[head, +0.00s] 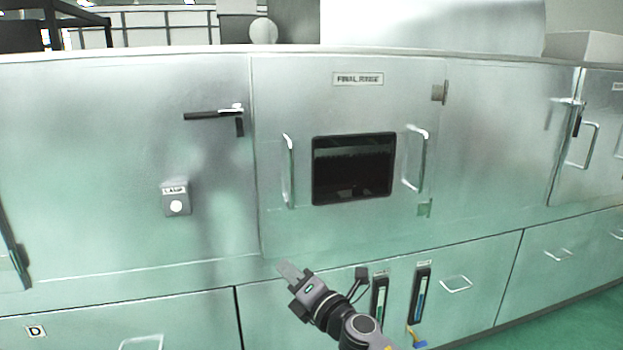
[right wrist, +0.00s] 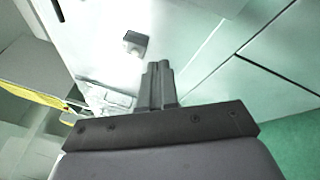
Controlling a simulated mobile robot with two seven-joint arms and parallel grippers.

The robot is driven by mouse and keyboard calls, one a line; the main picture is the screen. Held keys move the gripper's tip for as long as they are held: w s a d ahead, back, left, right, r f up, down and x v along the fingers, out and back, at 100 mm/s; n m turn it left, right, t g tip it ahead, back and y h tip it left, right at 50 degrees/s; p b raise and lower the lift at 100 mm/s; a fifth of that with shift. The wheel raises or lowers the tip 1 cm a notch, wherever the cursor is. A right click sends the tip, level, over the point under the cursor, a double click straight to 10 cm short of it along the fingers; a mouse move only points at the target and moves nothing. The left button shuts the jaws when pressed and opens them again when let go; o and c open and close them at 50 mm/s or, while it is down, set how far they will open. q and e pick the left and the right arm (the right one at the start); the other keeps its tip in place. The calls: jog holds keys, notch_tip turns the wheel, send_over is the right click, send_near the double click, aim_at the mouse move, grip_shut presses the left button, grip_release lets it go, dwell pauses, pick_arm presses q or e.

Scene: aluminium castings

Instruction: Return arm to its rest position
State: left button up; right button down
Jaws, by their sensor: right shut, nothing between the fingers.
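My right gripper (head: 287,270) is in the lower middle of the head view, in front of the metal cabinet just below the FINAL RINSE door (head: 290,100). It also shows in the right wrist view (right wrist: 159,66), with its two fingers together and nothing between them. The door looks closed, with a dark window (head: 353,168) and a bright handle on each side. A black lever latch (head: 214,115) lies level at the door's upper left. My left gripper is not in view.
A LAMP switch box (head: 176,200) is on the panel at left and shows in the right wrist view (right wrist: 134,43). Two dark gauges (head: 421,295) sit on the lower panel, right of my arm. Drawer handles (head: 456,283) stick out lower right. Green floor (head: 570,300) is clear at right.

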jog(key=s+d+f+m+h, duration=0.7)
jog(key=s+d+f+m, duration=0.7)
jog(key=f+m, duration=0.45)
jog(key=s+d+f+m+g+h, duration=0.1)
jog(key=s+d+f+m, duration=0.1)
jog(key=s, duration=0.4)
jog(key=s+d+f+m+g+h, duration=0.1)
jog(key=s+d+f+m+g, duration=0.1)
jog(key=s+d+m, duration=0.3)
jog(key=s+d+f+m+g+p, duration=0.1)
jog(key=s+d+m, duration=0.3)
jog(key=s, duration=0.5)
jog(key=shift+f+h, duration=0.4)
jog(key=shift+f, duration=0.4)
